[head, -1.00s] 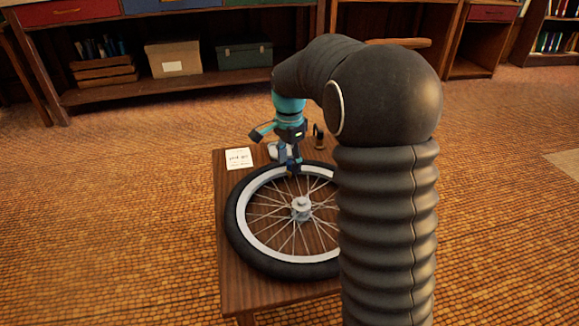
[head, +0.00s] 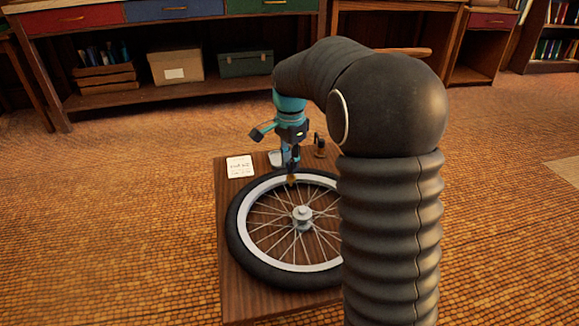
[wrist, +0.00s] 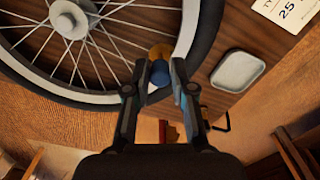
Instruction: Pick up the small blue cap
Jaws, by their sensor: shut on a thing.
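My gripper (wrist: 160,70) is shut on the small blue cap (wrist: 158,74), which shows between the two fingertips in the wrist view. A brass-orange piece (wrist: 161,51) shows just beyond the cap, at the wheel's pale rim. In the head view my gripper (head: 290,166) points down over the far rim of the wheel (head: 252,263), with the brass-orange piece (head: 291,179) below the fingertips. The cap is too small to make out there.
The wheel lies flat on a wooden table (head: 232,303). A white card (head: 239,167) and a pale tray (head: 274,158) lie behind it. A small dark upright item (head: 319,146) stands at the back edge. My arm hides the wheel's right side.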

